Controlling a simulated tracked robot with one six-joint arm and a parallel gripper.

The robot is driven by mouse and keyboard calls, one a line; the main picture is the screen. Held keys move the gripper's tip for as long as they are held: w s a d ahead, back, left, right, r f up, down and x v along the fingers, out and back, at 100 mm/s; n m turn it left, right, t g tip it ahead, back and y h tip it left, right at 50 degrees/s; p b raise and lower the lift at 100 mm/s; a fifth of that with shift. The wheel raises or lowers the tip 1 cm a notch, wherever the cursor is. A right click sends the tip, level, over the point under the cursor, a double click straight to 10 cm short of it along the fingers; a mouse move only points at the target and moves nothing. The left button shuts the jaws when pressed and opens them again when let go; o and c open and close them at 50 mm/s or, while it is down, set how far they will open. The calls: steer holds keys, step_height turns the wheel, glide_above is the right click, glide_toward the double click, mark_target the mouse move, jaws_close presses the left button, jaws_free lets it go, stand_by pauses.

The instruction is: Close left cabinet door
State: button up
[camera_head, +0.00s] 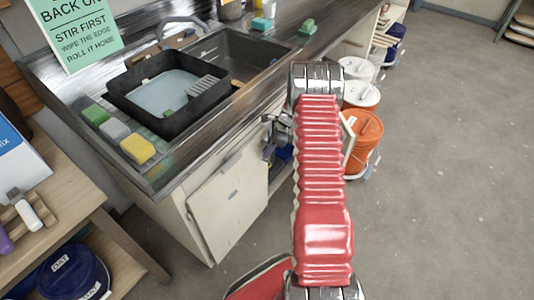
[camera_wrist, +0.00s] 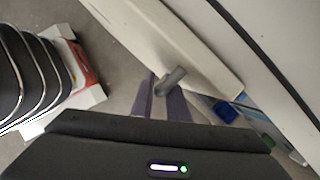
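The left cabinet door (camera_head: 228,207) is a cream panel under the sink counter, with a bar handle (camera_head: 231,162) near its top edge. It looks nearly flush with the cabinet front, but I cannot tell if it is fully shut. My gripper (camera_head: 268,138) is just right of this door, in front of the opening where something blue shows. In the wrist view, my gripper's fingers (camera_wrist: 160,100) are close to a pale panel (camera_wrist: 190,40) seen near its edge, and a grey handle-like piece (camera_wrist: 172,79) is at their tips. Contact and finger gap are unclear.
My red arm hides part of the cabinet front. Orange and white buckets (camera_head: 362,130) stand on the floor to the right. A wooden shelf (camera_head: 75,190) is at the left. A black sink tray (camera_head: 172,92) is on the counter. The floor at right is clear.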

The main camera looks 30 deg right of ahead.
steer(key=shift+d+r, duration=0.1)
steer(key=shift+d+r, duration=0.15)
steer(key=shift+r, duration=0.05)
steer(key=v, duration=1.3)
steer(key=shift+n, duration=0.3)
